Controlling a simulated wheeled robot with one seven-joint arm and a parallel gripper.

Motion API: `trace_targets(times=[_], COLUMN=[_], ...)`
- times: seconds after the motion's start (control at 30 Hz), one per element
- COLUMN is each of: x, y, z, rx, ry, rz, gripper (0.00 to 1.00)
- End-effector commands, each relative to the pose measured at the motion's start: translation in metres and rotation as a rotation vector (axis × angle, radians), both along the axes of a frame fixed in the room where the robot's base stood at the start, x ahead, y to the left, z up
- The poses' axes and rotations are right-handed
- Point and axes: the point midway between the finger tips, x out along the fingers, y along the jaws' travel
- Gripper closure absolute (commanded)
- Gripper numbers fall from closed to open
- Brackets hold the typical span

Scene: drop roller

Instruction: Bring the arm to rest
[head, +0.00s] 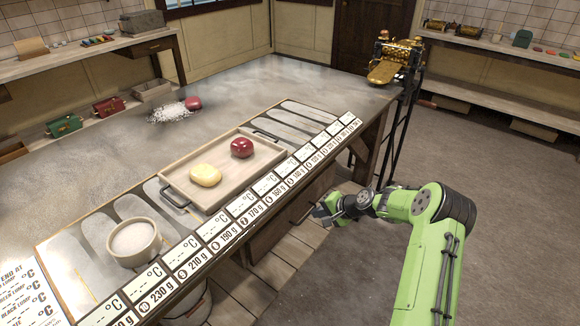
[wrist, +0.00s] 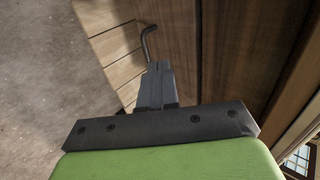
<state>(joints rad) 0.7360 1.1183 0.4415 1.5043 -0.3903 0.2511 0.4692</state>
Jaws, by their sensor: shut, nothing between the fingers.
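My gripper (head: 322,213) hangs beside the front edge of the worktable, at the end of my green arm on the right of the head view. It is shut and empty. In the wrist view my gripper (wrist: 157,68) shows as a dark pair of closed fingers, close to wooden boards and a bent metal handle (wrist: 148,42). I cannot tell whether the fingers touch anything there.
The worktable (head: 90,180) holds a wooden tray (head: 222,142) with a yellow lump (head: 206,175) and a red lump (head: 242,148). A white bowl (head: 134,240) stands at its left. A brass roller machine (head: 395,60) stands at the far end. Grey floor (head: 500,170) is open at right.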

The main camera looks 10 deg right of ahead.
Motion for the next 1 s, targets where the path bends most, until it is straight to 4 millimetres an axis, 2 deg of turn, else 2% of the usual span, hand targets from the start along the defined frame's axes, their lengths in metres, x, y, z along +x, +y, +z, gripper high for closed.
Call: trace_targets(times=[0.07,0.17,0.27,0.37,0.5,0.57,0.7,0.83,0.9,1.0], x=[0.000,-0.004,-0.020,-0.049,-0.104,-0.132,-0.206,-0.280,-0.318,-0.358], y=[0.001,0.009,0.029,0.050,0.074,0.081,0.094,0.099,0.099,0.098], z=[-0.001,0.018,0.062,0.115,0.186,0.215,0.270,0.303,0.310,0.311], rx=[-0.002,-0.050,-0.177,-0.333,-0.543,-0.624,-0.783,-0.883,-0.914,-0.936], ry=[0.001,0.002,0.009,0.024,0.035,0.035,0.023,-0.005,-0.024,-0.051], rz=[0.004,0.052,0.162,0.285,0.420,0.462,0.534,0.577,0.595,0.616], gripper=[1.00,1.00,1.00,1.00,1.00,1.00,1.00,1.00,1.00,1.00])
